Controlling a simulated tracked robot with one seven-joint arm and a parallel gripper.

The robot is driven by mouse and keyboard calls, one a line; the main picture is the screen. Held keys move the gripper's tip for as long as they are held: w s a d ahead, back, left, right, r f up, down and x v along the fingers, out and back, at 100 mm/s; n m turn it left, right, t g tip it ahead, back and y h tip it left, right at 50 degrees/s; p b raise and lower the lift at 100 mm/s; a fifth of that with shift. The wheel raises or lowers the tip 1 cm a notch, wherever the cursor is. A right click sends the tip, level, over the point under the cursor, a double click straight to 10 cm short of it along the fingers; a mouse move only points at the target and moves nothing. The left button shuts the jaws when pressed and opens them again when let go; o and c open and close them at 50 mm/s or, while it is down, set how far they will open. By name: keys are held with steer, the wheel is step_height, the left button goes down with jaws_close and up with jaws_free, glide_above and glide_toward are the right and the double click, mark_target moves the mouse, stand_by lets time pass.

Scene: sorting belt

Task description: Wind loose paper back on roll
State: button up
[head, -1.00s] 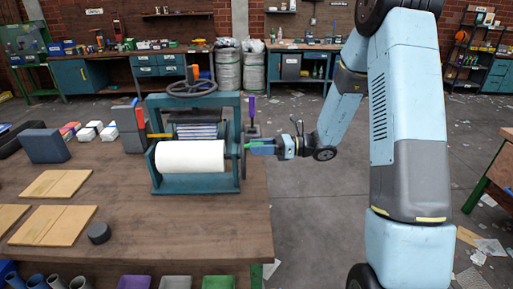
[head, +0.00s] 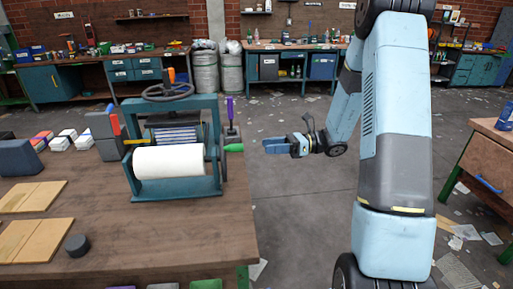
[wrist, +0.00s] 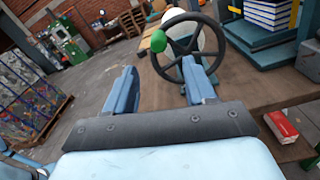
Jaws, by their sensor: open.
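A white paper roll (head: 170,161) lies level in a teal stand (head: 178,190) on the bench. On the stand's right side is a hand wheel, plain in the wrist view (wrist: 223,47), with a green knob (head: 233,148) sticking out toward me. The knob also shows in the wrist view (wrist: 158,41), ahead of my fingertips. My gripper (head: 268,147) is open and empty, off the bench's right edge, level with the knob and a short gap to its right. The roll is partly hidden behind the wheel in the wrist view. I cannot make out a loose paper end.
A second, larger wheel (head: 168,92) tops the stand. A purple-handled tool (head: 230,110) stands behind the knob. Boards (head: 35,240) and a dark round piece (head: 77,245) lie on the left of the bench. The floor right of the bench is open, with scattered paper scraps.

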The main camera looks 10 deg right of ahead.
steer(key=shift+d, duration=1.4)
steer(key=shift+s, duration=0.1)
steer(key=s+a+r+n+g+h, duration=0.2)
steer(key=s+r+n+h, duration=0.3)
steer(key=s+n, duration=0.15)
steer(key=s+a+r+n+g+h, duration=0.1)
steer(key=s+r+n+h, duration=0.35)
steer(key=s, duration=0.35)
steer(key=s+d+r+n+t+h, duration=0.7)
steer(key=s+r+n+t+h, duration=0.1)
steer(key=s, duration=0.3)
steer(key=shift+s+r+n, duration=0.2)
steer(key=shift+r+n, duration=0.25)
steer(key=shift+n, duration=0.45)
steer(key=shift+h, duration=0.25)
